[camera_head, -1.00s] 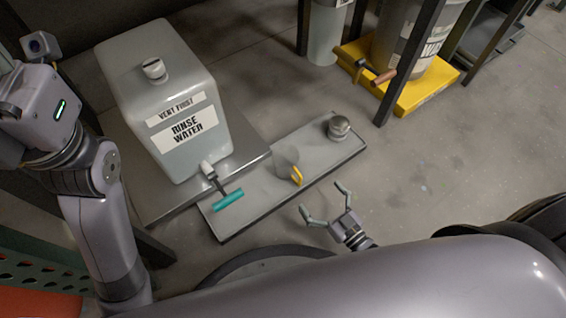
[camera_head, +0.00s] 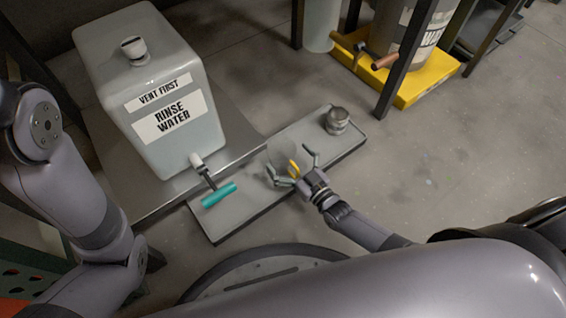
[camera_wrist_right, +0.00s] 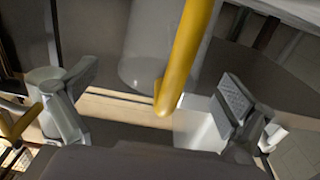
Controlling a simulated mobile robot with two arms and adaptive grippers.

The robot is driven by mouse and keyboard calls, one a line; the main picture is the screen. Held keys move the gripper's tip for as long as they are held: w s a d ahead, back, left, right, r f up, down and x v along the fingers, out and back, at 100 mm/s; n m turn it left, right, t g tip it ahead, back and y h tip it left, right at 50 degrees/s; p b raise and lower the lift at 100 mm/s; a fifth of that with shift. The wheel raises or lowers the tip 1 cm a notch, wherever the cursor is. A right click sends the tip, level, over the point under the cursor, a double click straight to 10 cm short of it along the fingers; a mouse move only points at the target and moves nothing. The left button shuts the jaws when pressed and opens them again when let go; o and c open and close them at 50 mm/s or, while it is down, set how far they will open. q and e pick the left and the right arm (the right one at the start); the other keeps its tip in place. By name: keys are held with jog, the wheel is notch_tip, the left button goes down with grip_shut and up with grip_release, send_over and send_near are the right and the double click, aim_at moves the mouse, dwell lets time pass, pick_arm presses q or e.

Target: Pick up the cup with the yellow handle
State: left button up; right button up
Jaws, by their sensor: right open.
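The cup (camera_head: 278,152) is pale and grey, and stands on the grey tray (camera_head: 240,212) in the head view. Its yellow handle (camera_head: 293,167) faces my right gripper (camera_head: 291,162). That gripper is open, with one finger on each side of the handle. In the right wrist view the yellow handle (camera_wrist_right: 188,50) runs between the two open fingers of the gripper (camera_wrist_right: 158,82), with the cup body (camera_wrist_right: 150,55) behind it. I cannot tell whether the fingers touch the handle. My left gripper is out of view; only links of that arm show.
A white rinse water container (camera_head: 150,75) with a teal tap handle (camera_head: 218,195) stands left of the cup. A small round metal item (camera_head: 338,121) sits at the tray's far right end. A dark post (camera_head: 405,65) and a yellow base (camera_head: 425,90) stand at upper right.

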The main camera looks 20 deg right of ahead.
jog(key=shift+w+a, duration=0.2)
jog(key=shift+w, duration=0.35)
jog(key=shift+c, duration=0.6)
jog(key=c, duration=1)
